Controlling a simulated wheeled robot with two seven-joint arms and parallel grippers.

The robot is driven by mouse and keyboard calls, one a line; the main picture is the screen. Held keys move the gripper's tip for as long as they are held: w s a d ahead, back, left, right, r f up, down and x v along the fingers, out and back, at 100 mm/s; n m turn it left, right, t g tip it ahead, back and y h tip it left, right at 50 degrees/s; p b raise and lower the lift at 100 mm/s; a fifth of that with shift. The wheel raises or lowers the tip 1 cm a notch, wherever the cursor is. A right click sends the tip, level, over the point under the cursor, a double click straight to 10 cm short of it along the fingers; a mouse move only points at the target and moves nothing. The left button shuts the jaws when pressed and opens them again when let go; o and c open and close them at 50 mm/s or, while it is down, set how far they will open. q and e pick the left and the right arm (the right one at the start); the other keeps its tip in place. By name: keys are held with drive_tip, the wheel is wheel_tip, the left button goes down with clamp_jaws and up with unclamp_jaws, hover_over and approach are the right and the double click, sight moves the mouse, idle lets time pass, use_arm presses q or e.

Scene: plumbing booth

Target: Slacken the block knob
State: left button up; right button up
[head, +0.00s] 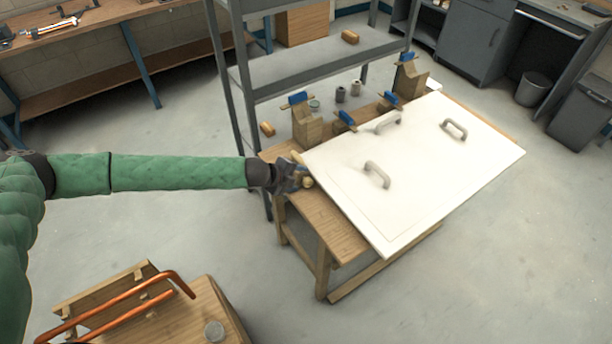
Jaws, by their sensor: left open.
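My left arm in its green sleeve reaches in from the left. My left gripper (302,178) is open at the left edge of the white panel (430,180) on the wooden bench. A small tan, rounded piece (308,183), possibly the block knob, shows right at the fingertips. The gripper partly hides it, and I cannot tell whether they touch. Wooden blocks with blue-topped parts stand behind the panel: one at the left (307,125) and one at the far right (411,75). Two smaller blue parts (346,118) sit between them. My right gripper is out of view.
A grey metal shelf unit (320,62) stands close behind the bench (328,225). A wooden stand with copper pipes (130,305) is at the lower left. The floor between is clear.

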sight(306, 183)
use_arm(q)
drive_tip(key=shift+m+y, duration=0.3)
drive_tip(key=shift+m, duration=0.6)
drive_tip(key=p+x, duration=0.1)
drive_tip(key=x, duration=0.1)
drive_tip(key=p+x, duration=0.1)
drive_tip(key=x, duration=0.1)
drive_tip(key=a+f+p+x, duration=0.1)
drive_tip(key=x, duration=0.1)
drive_tip(key=shift+d+f, duration=0.15)
drive_tip(key=shift+f, duration=0.1)
drive_tip(key=shift+x, duration=0.85)
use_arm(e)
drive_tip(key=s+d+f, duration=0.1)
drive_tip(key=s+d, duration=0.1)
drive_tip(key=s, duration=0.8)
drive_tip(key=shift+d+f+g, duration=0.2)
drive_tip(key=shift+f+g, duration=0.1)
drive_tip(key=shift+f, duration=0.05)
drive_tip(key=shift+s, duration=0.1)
use_arm(q)
drive_tip(key=c, duration=1)
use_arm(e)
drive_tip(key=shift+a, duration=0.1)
